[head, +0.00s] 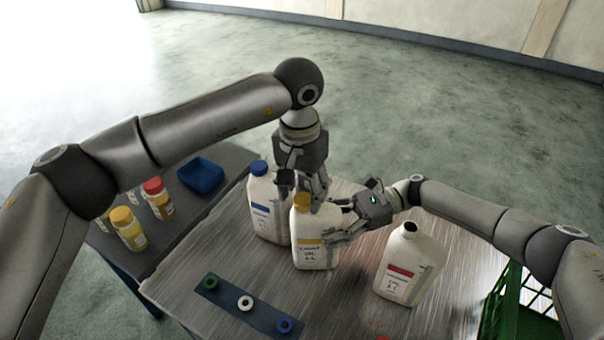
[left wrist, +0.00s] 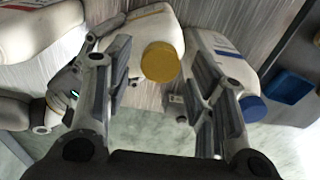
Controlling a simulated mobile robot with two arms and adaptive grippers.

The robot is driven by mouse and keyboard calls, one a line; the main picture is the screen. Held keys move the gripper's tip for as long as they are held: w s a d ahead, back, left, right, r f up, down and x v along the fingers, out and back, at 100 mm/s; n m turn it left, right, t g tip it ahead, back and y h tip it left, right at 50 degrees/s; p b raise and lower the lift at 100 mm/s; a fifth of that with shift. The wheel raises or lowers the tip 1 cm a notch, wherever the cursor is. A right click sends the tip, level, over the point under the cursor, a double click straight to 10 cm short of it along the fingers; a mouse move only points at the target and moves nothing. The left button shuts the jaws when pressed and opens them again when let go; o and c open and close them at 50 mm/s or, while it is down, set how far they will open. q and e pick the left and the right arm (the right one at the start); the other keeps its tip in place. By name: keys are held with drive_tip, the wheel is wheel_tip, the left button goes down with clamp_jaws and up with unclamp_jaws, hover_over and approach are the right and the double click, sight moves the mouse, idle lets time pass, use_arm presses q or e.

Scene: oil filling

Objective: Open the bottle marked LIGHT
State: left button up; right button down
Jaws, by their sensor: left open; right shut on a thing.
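The white bottle with the yellow label (head: 312,252) stands upright on the table; its lettering is too small to read surely. Its yellow cap (head: 301,202) is on, and the cap also shows in the left wrist view (left wrist: 161,62). My left gripper (head: 303,188) is above this bottle, pointing down, its fingers apart on either side of the cap in the left wrist view. My right gripper (head: 342,220) is shut on the yellow-label bottle from the right. A white bottle with a blue cap (head: 262,210) stands just left. A red-label bottle (head: 405,268) stands right, its mouth uncovered.
A dark strip (head: 222,295) with green, white and blue rings lies at the front of the table (head: 180,270). A side table at left holds a blue tray (head: 201,174) and several small jars (head: 128,228). A green crate (head: 510,310) is at the right.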

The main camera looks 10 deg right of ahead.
use_arm(q)
drive_tip(key=shift+f, duration=0.75)
